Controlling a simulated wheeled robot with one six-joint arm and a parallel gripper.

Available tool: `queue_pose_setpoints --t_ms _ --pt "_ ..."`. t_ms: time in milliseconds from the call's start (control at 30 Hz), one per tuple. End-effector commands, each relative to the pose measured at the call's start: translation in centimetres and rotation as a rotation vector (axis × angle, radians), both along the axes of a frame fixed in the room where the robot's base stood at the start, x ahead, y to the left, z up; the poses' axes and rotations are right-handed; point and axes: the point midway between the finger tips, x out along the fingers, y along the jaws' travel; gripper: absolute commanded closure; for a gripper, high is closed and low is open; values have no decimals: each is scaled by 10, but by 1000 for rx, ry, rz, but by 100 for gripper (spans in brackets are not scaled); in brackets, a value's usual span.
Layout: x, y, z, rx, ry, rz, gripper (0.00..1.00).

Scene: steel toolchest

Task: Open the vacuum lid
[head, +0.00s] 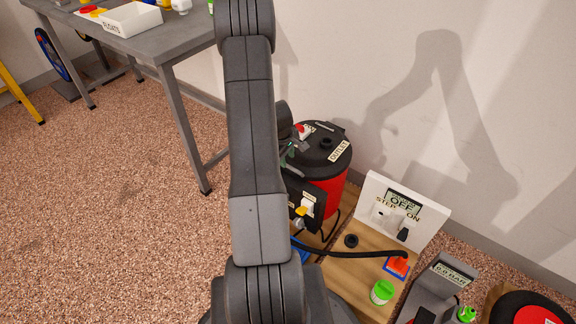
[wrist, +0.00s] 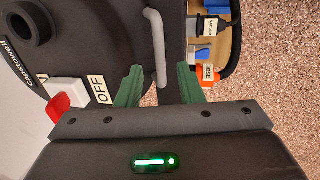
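The vacuum is a red drum (head: 333,187) with a black lid (head: 324,157), standing at the wall in the head view. The lid looks closed. In the wrist view the black lid (wrist: 95,30) fills the upper left, with a grey bar handle (wrist: 155,40) near its edge. My gripper (wrist: 160,76) is open, its green fingers on either side of the handle's lower end in the picture. Whether they touch it I cannot tell. A red and white switch (wrist: 65,97) beside an OFF label lies left of the fingers. In the head view my arm hides most of the gripper.
Right of the vacuum, a white panel (head: 419,206) reading OFF stands on a wooden board (head: 346,272). A black hose (head: 350,254), a green-capped jar (head: 382,292) and a grey gauge unit (head: 446,278) are nearby. A grey workbench (head: 178,42) stands left.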

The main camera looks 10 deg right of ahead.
Motion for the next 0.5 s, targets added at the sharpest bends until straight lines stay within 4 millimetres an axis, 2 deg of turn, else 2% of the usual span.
queue_pose_setpoints --t_ms 33,200,500 --pt "0 -1 -12 1 2 0 66" --pt "4 -4 -32 0 1 -1 66" --pt "5 -5 -40 1 -1 -1 66"
